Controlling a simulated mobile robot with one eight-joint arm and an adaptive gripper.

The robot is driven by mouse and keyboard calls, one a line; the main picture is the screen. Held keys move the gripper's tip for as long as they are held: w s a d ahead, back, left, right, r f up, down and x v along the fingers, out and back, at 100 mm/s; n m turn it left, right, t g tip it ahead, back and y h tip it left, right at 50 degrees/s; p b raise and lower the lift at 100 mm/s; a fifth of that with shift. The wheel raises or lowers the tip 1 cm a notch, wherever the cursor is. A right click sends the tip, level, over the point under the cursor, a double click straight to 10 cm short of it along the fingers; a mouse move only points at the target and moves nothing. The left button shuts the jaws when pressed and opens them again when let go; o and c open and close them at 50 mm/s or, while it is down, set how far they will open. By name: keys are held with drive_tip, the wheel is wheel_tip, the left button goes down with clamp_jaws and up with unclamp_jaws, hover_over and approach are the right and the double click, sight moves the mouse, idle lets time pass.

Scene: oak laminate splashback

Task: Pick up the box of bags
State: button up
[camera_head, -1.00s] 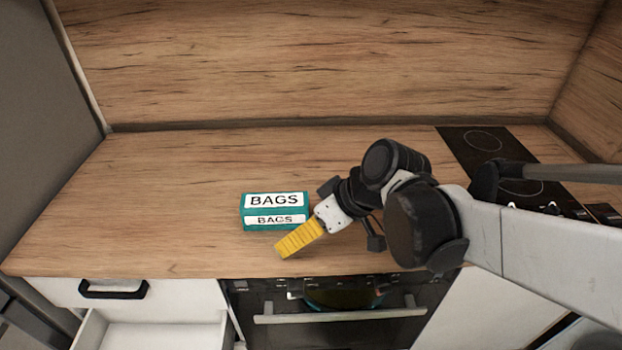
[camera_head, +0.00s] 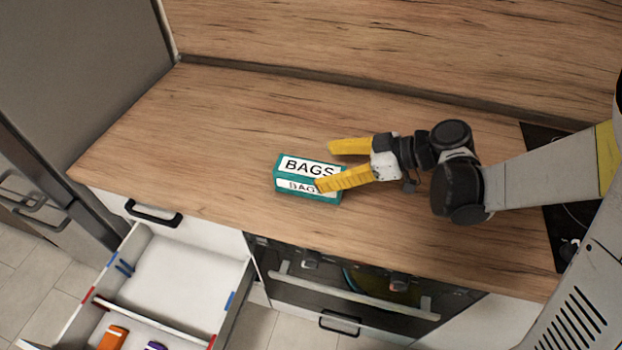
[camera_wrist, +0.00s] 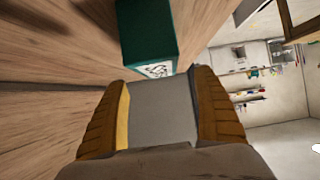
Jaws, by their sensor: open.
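The box of bags (camera_head: 296,177) is teal with white BAGS labels and lies on the wooden counter near its front edge. In the wrist view the box (camera_wrist: 146,32) is at the top, just beyond the fingertips. My gripper (camera_head: 324,166) is open, with yellow fingers spread, coming from the right. In the head view the near finger overlaps the right end of the box, and the far finger is beyond its back right corner. Nothing is between the fingers in the wrist view (camera_wrist: 163,80). I cannot tell whether a finger touches the box.
The counter (camera_head: 200,130) is clear to the left and behind the box. A wooden splashback (camera_head: 400,50) stands behind. An open drawer (camera_head: 185,275) with an orange item (camera_head: 113,338) is below at left. The oven (camera_head: 350,280) is below, and a dark hob (camera_head: 570,225) is at right.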

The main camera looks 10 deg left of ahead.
sight(311, 169)
drive_tip(key=b+x, duration=0.2)
drive_tip(key=x, duration=0.3)
drive_tip(key=shift+f, duration=0.3)
drive_tip(key=shift+r, duration=0.1)
drive_tip(key=shift+d, duration=0.1)
drive_tip(key=c, duration=1.5)
drive_tip(key=shift+c, duration=0.2)
